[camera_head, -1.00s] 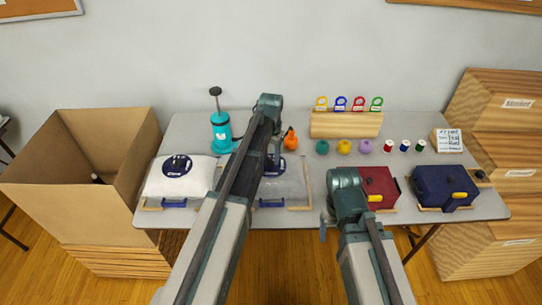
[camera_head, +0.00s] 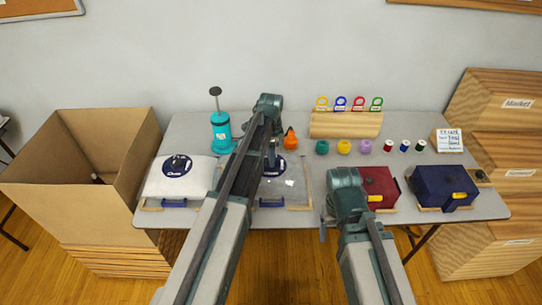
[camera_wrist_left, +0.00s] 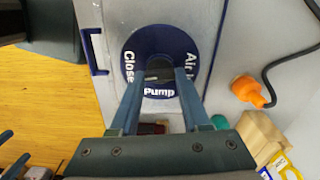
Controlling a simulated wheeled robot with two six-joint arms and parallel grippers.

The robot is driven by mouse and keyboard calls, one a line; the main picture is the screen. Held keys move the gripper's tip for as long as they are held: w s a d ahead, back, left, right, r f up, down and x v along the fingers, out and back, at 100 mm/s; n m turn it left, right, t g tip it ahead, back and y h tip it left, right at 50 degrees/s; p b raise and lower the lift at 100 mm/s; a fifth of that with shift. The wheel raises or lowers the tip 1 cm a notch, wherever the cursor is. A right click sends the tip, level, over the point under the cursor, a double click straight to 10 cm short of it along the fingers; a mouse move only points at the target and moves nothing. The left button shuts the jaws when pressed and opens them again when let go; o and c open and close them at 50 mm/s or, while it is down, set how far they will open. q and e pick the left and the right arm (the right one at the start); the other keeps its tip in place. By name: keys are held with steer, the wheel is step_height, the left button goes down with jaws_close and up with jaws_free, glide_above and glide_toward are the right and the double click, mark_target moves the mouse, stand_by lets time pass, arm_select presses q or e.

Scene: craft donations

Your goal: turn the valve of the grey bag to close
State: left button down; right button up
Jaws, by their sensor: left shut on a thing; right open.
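The grey bag (camera_head: 294,192) lies flat on the table with a round dark blue valve dial on top. In the left wrist view the dial (camera_wrist_left: 142,50) reads Close at left, Pump at the bottom and Air In at right, partly covered. My left gripper (camera_head: 271,165) is over the dial, its fingers (camera_wrist_left: 160,76) shut on the dark valve knob at the centre. The knob is mostly hidden, and I cannot tell exactly where it points. My right gripper (camera_head: 323,236) is open and empty, low at the table's front edge, partly hidden by its arm.
A white bag (camera_head: 178,182) lies left of the grey bag. A teal pump (camera_head: 221,132) and an orange nozzle (camera_head: 290,139) stand behind. Red (camera_head: 379,186) and navy (camera_head: 444,187) packs lie to the right. Yarn balls, spools and a tag rack (camera_head: 346,124) line the back.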

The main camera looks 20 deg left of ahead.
arm_select(q)
steer(key=shift+m, duration=0.5)
stand_by(0.3)
steer(key=shift+c, duration=1.8)
jaws_free()
steer(key=shift+r, duration=0.1)
step_height(320, 180, up, 14)
steer(key=p, duration=1.4)
steer(key=shift+f, duration=0.25)
